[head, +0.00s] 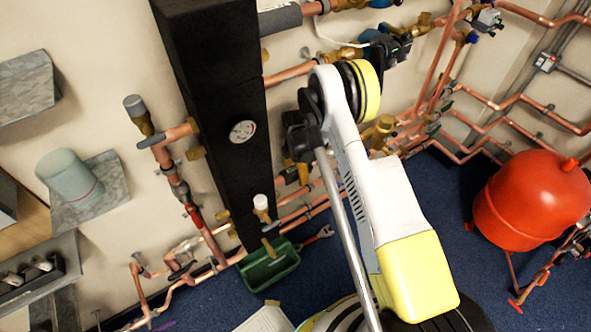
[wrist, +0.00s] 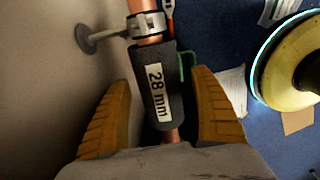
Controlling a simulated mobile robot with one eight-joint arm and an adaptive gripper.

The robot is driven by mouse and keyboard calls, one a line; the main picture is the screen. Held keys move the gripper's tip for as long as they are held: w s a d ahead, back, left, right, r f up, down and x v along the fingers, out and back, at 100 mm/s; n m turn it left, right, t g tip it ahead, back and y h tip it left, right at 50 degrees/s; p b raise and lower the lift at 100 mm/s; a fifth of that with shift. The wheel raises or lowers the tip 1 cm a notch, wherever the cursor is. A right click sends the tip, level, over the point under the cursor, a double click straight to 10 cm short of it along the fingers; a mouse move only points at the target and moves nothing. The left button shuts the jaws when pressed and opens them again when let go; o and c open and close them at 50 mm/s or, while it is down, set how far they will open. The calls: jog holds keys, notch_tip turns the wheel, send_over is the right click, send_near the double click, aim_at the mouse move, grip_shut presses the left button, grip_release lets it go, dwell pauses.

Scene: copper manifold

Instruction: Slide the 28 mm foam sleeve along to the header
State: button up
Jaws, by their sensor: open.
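The 28 mm foam sleeve (wrist: 156,92) is a dark tube with a white "28 mm" label, around a copper pipe (wrist: 147,8) in the wrist view. My gripper (wrist: 160,80) is open, with one orange-brown finger on each side of the sleeve. A gap shows at the left finger; contact at the right is hard to tell. Bare pipe shows at both ends of the sleeve. In the head view, the header (head: 215,110) appears to be the tall black insulated column with a round gauge. My arm stands right of it, and I cannot pick out this sleeve there.
A metal pipe clip (wrist: 146,25) with a wall mount (wrist: 88,40) sits just beyond the sleeve. A green tray (head: 268,265) lies on the blue floor below the header. A red vessel (head: 530,200) stands at the right. Copper pipes and valves crowd the wall.

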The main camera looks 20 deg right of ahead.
aim_at(283, 174)
jog(key=c, duration=1.2)
jog(key=shift+c, duration=0.2)
jog(key=shift+s+a, duration=0.1)
jog(key=shift+a, duration=0.25)
jog(key=shift+s+a, duration=0.25)
jog(key=shift+a, duration=0.45)
jog(key=shift+s+a, duration=0.2)
jog(key=shift+a, duration=0.55)
jog(key=shift+s+a, duration=0.25)
jog(key=shift+a, duration=0.45)
jog(key=o, duration=1.2)
notch_tip(283, 174, up, 8)
jog(key=shift+f, duration=0.2)
